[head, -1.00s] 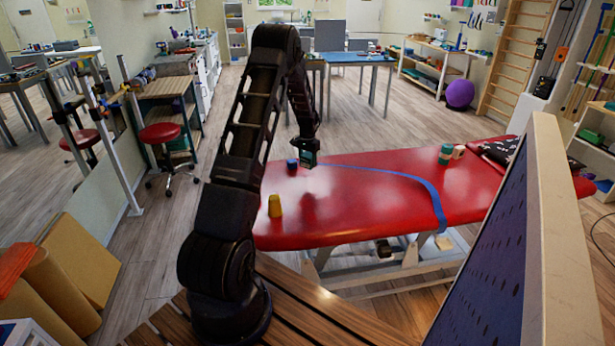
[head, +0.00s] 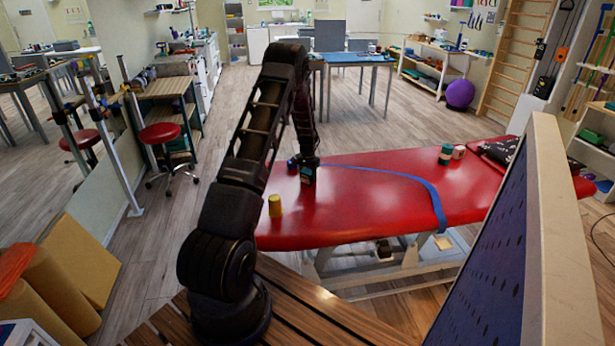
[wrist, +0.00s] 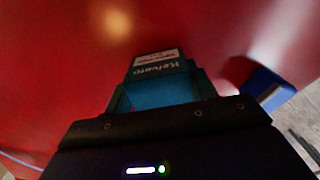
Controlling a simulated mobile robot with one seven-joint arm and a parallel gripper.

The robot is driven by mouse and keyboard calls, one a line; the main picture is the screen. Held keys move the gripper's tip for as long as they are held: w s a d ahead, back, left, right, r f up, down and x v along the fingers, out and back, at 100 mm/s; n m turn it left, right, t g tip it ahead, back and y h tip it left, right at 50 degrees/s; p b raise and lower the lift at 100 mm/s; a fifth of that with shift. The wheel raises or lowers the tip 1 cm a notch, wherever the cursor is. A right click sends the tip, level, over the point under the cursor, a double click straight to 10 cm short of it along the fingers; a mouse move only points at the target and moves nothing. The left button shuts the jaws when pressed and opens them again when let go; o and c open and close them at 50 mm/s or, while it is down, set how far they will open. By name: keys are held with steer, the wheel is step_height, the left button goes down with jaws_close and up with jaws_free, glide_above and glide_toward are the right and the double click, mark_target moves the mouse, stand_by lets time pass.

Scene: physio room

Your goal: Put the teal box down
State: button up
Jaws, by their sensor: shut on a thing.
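The teal box (wrist: 158,70) is between my gripper's fingers in the wrist view, with pale lettering on its face. In the head view the teal box (head: 307,176) shows just under my gripper (head: 308,166), low over the red treatment table (head: 350,215). My gripper is shut on it. I cannot tell whether the box touches the table top. A blue object (wrist: 268,88) lies to the right of the box in the wrist view. In the head view it is mostly hidden behind my gripper.
A blue strap (head: 425,186) runs over the table. Red surface around the gripper is clear.

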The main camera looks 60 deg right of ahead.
mark_target(307, 172)
steer(key=shift+f, duration=0.1)
steer(key=o, duration=1)
step_height(307, 172, up, 12)
steer(key=shift+r, duration=0.15)
